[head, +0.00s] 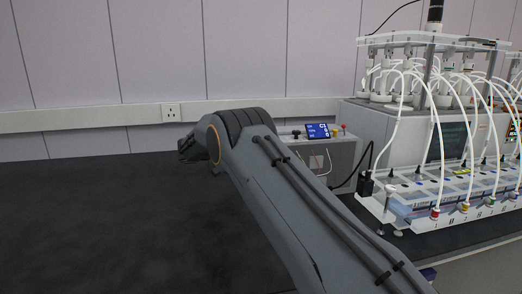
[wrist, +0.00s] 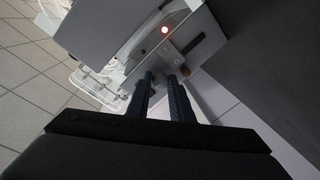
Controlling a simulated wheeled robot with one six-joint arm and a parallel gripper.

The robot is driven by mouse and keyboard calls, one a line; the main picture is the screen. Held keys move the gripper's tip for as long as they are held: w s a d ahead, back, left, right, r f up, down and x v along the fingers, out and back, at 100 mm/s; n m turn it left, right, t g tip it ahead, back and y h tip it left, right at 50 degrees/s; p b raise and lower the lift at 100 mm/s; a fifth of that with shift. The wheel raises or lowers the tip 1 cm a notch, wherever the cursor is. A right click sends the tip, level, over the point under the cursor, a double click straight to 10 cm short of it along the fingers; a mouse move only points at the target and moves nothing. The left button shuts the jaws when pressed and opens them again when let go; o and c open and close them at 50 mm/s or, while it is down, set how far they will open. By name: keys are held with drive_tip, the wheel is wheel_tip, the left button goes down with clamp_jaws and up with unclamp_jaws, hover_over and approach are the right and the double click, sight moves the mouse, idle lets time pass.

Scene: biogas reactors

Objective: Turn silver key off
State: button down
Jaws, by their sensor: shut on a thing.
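My gripper (wrist: 160,76) shows in the wrist view with its two dark fingers reaching a grey panel (wrist: 150,48). The fingers are close together with a narrow gap, shut on a small part at the panel. This part fits the silver key, but it is mostly hidden between the fingertips and its angle cannot be told. In the head view my arm hides the fingers.
A grey control box (head: 345,152) with a blue screen (head: 318,131) stands behind my arm in the head view. To the right are a reactor rack with white tubes (head: 437,110) and a white base (head: 440,190). The dark bench (head: 90,220) at left is clear.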

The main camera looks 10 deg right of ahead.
drive_tip(key=c, duration=1.6)
unclamp_jaws()
drive_tip(key=a, duration=0.2)
drive_tip(key=a+b, duration=0.1)
drive_tip(key=a, duration=0.2)
drive_tip(key=s+a, duration=0.1)
drive_tip(key=a, duration=0.1)
drive_tip(key=shift+a+r+b, duration=0.25)
drive_tip(key=shift+a+b, duration=0.15)
